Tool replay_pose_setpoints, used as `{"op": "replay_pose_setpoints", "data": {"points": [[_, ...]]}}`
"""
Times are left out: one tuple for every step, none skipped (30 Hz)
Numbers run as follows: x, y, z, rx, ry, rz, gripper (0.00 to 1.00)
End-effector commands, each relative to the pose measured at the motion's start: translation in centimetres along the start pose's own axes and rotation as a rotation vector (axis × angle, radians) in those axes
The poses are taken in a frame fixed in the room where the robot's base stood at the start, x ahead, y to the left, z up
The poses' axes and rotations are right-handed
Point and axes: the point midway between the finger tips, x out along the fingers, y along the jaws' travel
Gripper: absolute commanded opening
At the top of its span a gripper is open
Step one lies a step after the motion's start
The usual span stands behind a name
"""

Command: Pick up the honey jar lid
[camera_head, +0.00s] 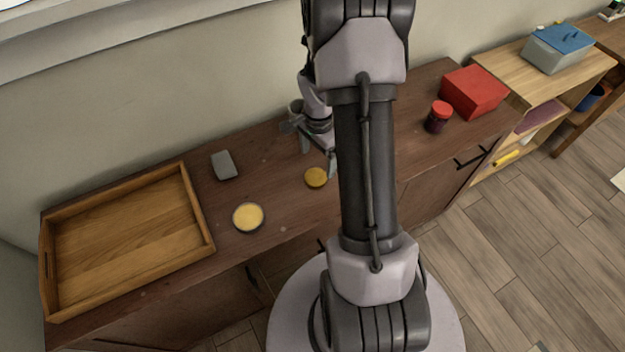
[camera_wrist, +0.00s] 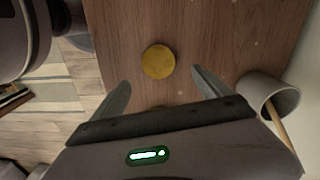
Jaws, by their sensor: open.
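A round flat yellow lid (camera_head: 316,177), which looks like the honey jar lid, lies on the brown wooden counter (camera_head: 275,150). In the wrist view the lid (camera_wrist: 158,61) is just beyond my fingertips, roughly centred between them. My gripper (camera_head: 318,160) is open and empty, close to the lid on its far side in the head view; its two fingers also show in the wrist view (camera_wrist: 160,77). A round pale-rimmed container with yellow contents (camera_head: 248,217) stands to the left of the lid; I cannot tell if it is the honey jar.
A wooden tray (camera_head: 203,215) fills the counter's left end. A grey block (camera_head: 224,165) lies near the tray. A grey cup (camera_wrist: 267,88) holding a wooden stick is right of my gripper in the wrist view. A red-lidded jar (camera_head: 438,117) and red box (camera_head: 473,92) stand right.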

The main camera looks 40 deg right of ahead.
Motion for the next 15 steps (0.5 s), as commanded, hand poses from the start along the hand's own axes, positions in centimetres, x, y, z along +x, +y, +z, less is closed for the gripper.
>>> {"op": "replay_pose_setpoints", "data": {"points": [[1.1,0.0,0.0,0.000,-0.001,0.001,0.88],[1.4,0.0,0.0,0.000,0.000,0.000,0.88],[1.7,0.0,0.0,0.000,0.000,0.000,0.88],[1.8,0.0,0.0,0.000,0.000,0.000,0.88],[2.0,0.0,0.1,0.001,0.000,-0.001,0.88],[2.5,0.0,0.1,0.001,0.000,-0.001,0.88],[2.9,0.0,0.1,0.000,0.000,-0.001,0.88],[3.4,0.1,0.2,0.000,0.000,0.000,0.88],[4.2,0.2,0.3,0.000,-0.001,0.001,0.88],[4.9,0.2,0.4,0.000,-0.001,0.001,0.88],[5.6,0.2,0.5,-0.001,0.000,0.000,0.88],[6.4,0.3,0.4,-0.001,0.000,0.001,0.88],[6.8,0.3,0.4,-0.001,0.000,0.001,0.88],[7.0,0.2,0.4,-0.001,0.001,0.000,0.88],[7.1,0.2,0.4,0.000,0.002,-0.001,0.88]]}}
